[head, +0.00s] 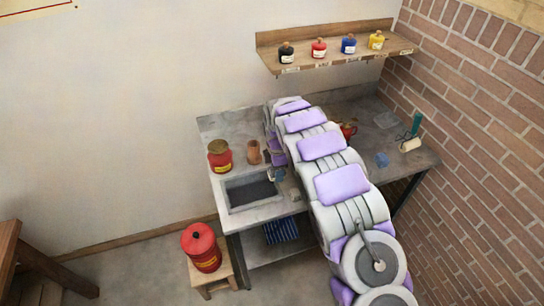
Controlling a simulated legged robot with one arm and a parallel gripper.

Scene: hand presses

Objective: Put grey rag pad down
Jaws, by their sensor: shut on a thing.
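My arm reaches over the bench (222,128) and bends down at its far end. My gripper (275,175) is small in the picture, low over the bench beside the right rim of a sunken tray (226,197) with a dark floor. It is shut on a small grey-blue piece (280,174), which looks like the grey rag pad. Whether the pad touches the bench I cannot tell. My arm hides the middle of the bench.
A red can (219,160) and a brown cup (253,152) stand behind the tray. A red mug (349,129), blue piece (382,160) and roller (410,145) are right of my arm. Ink jars (319,48) line the shelf (340,54). A red bin (201,248) stands on a stool.

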